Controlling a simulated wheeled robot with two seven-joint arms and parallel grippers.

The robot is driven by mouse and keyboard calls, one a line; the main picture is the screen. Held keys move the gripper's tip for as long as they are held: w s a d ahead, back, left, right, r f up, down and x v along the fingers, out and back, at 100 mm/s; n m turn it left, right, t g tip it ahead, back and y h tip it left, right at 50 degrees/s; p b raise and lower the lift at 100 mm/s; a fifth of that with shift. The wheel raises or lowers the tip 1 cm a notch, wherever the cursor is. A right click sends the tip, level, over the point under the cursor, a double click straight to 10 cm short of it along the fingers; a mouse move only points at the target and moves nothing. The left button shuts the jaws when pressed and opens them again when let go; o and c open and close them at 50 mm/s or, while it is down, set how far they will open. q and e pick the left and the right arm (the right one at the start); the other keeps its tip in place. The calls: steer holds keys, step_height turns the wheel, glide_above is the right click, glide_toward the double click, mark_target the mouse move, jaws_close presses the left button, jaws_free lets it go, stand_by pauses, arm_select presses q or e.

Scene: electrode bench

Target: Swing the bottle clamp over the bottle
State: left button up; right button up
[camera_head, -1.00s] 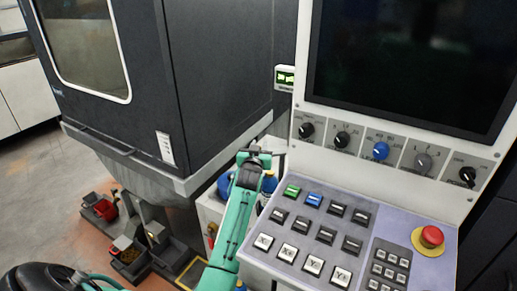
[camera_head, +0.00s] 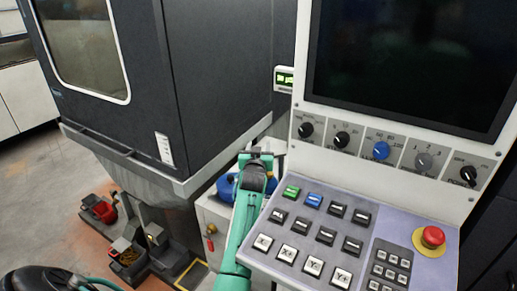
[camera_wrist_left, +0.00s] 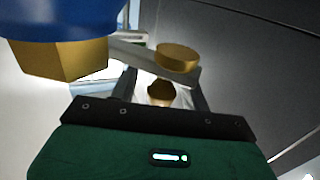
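My left gripper (camera_head: 256,153) is beside the control panel's left edge, near blue parts (camera_head: 227,187) low behind the arm. In the left wrist view its two dark fingers (camera_wrist_left: 163,90) stand apart. A brass piece (camera_wrist_left: 160,95) shows between them, with no clear contact. A pale grey bar (camera_wrist_left: 150,58) crosses just beyond the fingers and carries a round brass knob (camera_wrist_left: 178,54); it may be the bottle clamp. A large blue rounded body with a brass hexagonal fitting (camera_wrist_left: 62,58) fills the upper left. I cannot clearly identify the bottle. My right gripper is not in view.
The control panel (camera_head: 375,222) with buttons and a red emergency stop (camera_head: 432,237) is close on the arm's right. A dark machine cabinet (camera_head: 215,90) stands behind and left. Small bins (camera_head: 130,258) sit on the floor at lower left.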

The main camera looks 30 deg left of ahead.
arm_select(q)
steer(key=shift+s+f, duration=0.1)
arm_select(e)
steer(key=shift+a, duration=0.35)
arm_select(q)
steer(key=shift+s+d, duration=0.15)
steer(key=shift+s, duration=0.05)
steer(key=b+v, duration=0.1)
steer(key=v, duration=0.5)
steer(key=shift+s+d, duration=0.2)
steer(key=shift+s, duration=0.2)
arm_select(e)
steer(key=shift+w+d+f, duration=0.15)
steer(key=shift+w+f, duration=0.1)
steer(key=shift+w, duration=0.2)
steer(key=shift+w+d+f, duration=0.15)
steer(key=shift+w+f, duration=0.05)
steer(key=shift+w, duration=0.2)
